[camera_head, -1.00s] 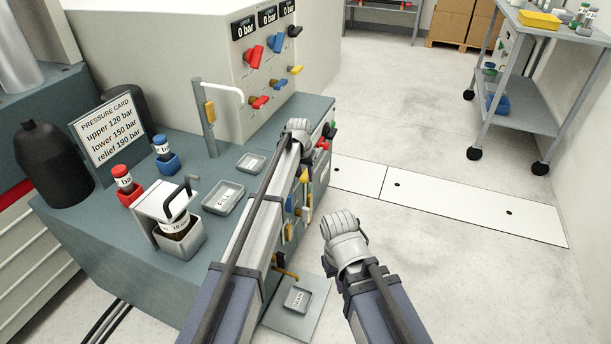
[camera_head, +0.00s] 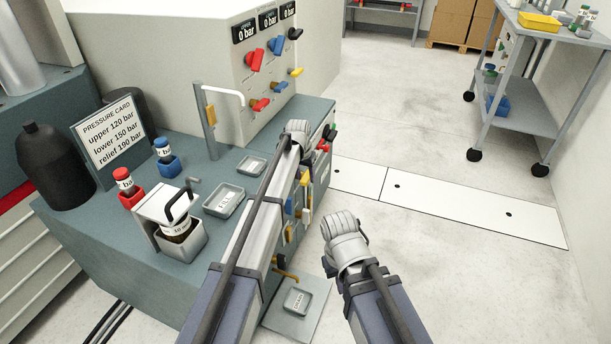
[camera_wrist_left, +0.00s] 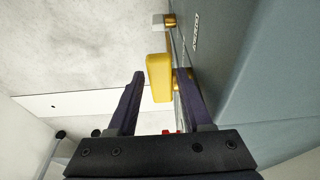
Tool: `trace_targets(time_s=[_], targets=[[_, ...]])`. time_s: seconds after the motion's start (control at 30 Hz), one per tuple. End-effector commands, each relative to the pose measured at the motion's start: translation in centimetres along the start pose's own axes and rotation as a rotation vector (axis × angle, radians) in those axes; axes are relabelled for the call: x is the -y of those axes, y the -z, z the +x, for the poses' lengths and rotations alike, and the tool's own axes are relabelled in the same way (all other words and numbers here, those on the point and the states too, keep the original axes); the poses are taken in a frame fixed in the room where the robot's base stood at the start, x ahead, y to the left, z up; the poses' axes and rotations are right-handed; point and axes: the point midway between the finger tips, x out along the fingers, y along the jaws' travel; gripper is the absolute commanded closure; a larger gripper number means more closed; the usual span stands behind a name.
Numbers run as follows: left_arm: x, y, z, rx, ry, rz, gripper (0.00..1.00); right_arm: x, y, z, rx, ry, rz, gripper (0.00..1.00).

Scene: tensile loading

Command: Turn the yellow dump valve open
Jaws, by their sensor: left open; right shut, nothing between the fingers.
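In the left wrist view a yellow valve handle (camera_wrist_left: 159,78) stands out from the side of the grey-green bench. My left gripper (camera_wrist_left: 158,80) is open, with one finger on each side of this handle. The right-hand finger is close to the bench face; contact cannot be told. In the head view my left gripper (camera_head: 296,129) is at the bench's right edge, and its arm covers part of the valve panel. A yellow handle (camera_head: 304,178) shows just below it. My right gripper (camera_head: 345,228) is shut and empty, over the floor right of the bench.
The bench side also carries a blue handle (camera_head: 289,206) and a red handle (camera_head: 323,146). On the bench top are a pressure card (camera_head: 110,134), bottles in holders and a labelled tray (camera_head: 224,201). A wheeled cart (camera_head: 525,100) stands far right; the floor between is clear.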

Motion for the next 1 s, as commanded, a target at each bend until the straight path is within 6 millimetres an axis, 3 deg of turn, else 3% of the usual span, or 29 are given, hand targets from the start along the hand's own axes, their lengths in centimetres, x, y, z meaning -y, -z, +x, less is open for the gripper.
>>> trace_targets(time_s=[0.3,0.5,0.9,1.0], targets=[[0.0,0.1,-4.6,0.0,0.0,0.0,0.5,-0.6,-0.3,-4.5,0.003,-0.005,0.008,1.0],[0.0,0.1,-6.7,0.0,0.0,0.0,0.5,-0.7,-0.4,-6.4,0.004,-0.004,0.011,1.0],[-0.1,-0.1,-6.8,0.001,0.0,0.0,0.5,-0.7,-0.5,-6.5,0.004,-0.004,0.011,1.0],[-0.9,-1.8,-7.1,0.012,0.001,0.004,0.5,-0.7,-0.4,-6.5,0.004,-0.004,0.011,1.0]])
